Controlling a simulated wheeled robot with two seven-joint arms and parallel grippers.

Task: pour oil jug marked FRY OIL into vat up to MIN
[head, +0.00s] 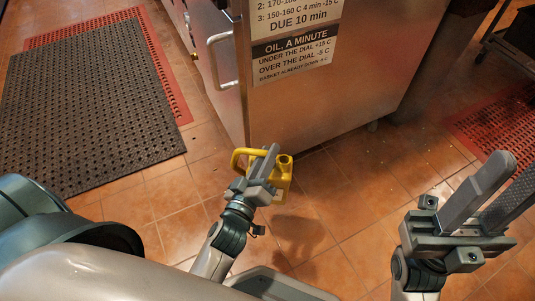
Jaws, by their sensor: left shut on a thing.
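A yellow jug (284,177) with a looped handle and a round opening on top is in the middle of the head view. My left gripper (266,165) is shut on the jug, and its fingers cover part of it. The jug looks roughly upright, in front of the steel cabinet, and a shadow lies on the floor below it. No marking can be read on it. My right gripper (490,195) is at the right, its two fingers apart with nothing between them. No vat opening or MIN mark shows.
A steel cabinet (340,100) with a bar handle (222,62) and posted signs (293,45) stands ahead. A black mat (85,110) lies at the left, over a red mat (178,95). Another red mat (490,125) is at the right. The tiled floor between is clear.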

